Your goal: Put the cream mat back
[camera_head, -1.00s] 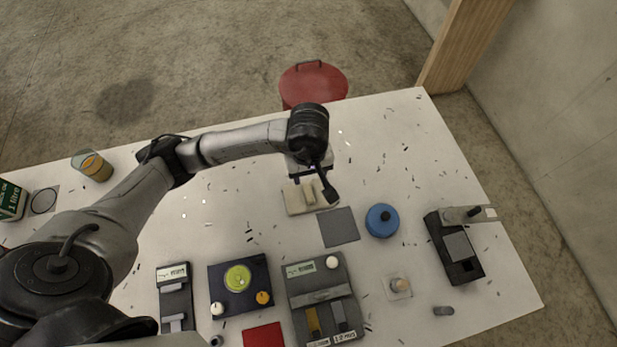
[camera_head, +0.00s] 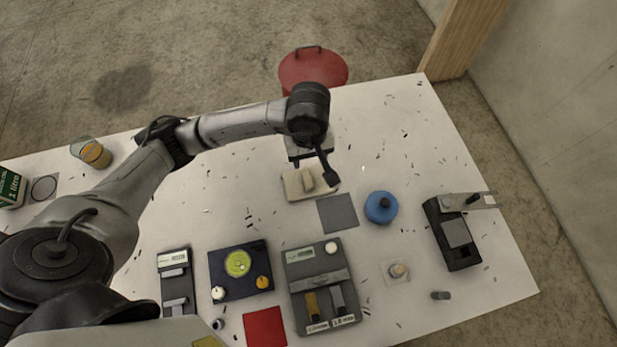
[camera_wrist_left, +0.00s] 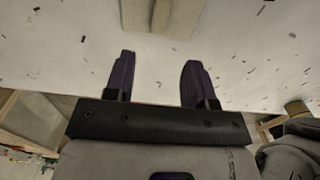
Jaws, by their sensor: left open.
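The cream mat (camera_head: 291,184) lies on the white table below my left gripper, with a raised cream grip (camera_head: 308,180) on it. In the left wrist view the cream mat (camera_wrist_left: 132,18) shows at the top edge, partly cut off, beyond the fingertips. My left gripper (camera_wrist_left: 157,62) is open, with nothing between its two dark fingers. In the head view my left gripper (camera_head: 311,156) is partly hidden by its wrist, at the mat's far side. A flat grey square (camera_head: 337,213) lies just nearer and to the right of the mat. My right gripper is not in view.
A blue round lidded thing (camera_head: 380,208) stands right of the grey square. A dark device (camera_head: 453,240) is farther right. Several panels, including a grey one (camera_head: 318,277), and a red square (camera_head: 265,327) line the near side. A red bin (camera_head: 313,70) stands beyond the far edge.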

